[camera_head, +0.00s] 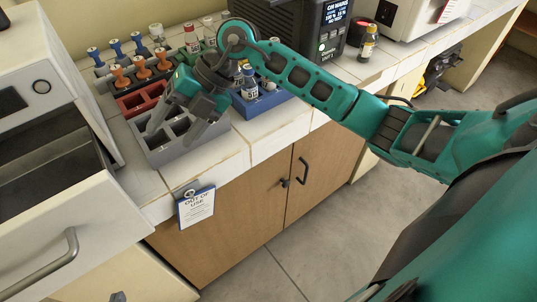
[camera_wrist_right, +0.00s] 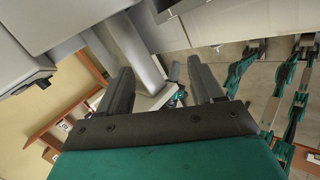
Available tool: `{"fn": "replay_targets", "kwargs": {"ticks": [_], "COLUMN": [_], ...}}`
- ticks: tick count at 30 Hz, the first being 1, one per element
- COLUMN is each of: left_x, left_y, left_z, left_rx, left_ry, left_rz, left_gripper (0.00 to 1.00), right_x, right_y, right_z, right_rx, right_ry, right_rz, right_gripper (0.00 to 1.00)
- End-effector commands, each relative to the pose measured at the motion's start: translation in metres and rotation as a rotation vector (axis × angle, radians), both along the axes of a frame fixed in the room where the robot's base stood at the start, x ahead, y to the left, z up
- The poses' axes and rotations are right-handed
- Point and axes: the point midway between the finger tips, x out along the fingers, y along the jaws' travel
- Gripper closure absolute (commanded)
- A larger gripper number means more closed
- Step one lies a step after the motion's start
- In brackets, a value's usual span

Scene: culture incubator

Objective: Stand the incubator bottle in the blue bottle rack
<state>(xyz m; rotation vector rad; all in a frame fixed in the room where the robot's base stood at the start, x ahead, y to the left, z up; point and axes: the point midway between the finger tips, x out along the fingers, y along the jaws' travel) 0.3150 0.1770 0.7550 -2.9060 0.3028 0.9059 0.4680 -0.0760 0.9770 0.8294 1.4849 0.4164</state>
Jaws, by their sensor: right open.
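The blue bottle rack (camera_head: 270,103) stands on the counter, partly behind my arm. A bottle with a white label (camera_head: 249,84) stands upright in it. An amber bottle with a pale label (camera_head: 368,43) stands on the counter further right. I cannot tell which bottle is the incubator bottle.
A red rack (camera_head: 139,98) and several orange- and blue-topped items stand behind the grey rack. A dark device with a display (camera_head: 335,18) stands at the back. An open grey cabinet (camera_head: 50,120) is at left.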

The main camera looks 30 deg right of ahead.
Motion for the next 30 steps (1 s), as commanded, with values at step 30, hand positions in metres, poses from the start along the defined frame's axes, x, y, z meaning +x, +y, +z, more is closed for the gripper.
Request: {"fn": "replay_targets", "kwargs": {"ticks": [30], "left_x": [0.001], "left_y": [0.0], "left_z": [0.0], "left_rx": [0.0], "left_ry": [-0.001], "left_rz": [0.0], "left_gripper": [1.0], "right_x": [-0.153], "right_y": [-0.101], "right_z": [-0.221], "right_rx": [0.977], "right_ry": [0.808], "right_rz": [-1.989], "right_gripper": [0.34]}}
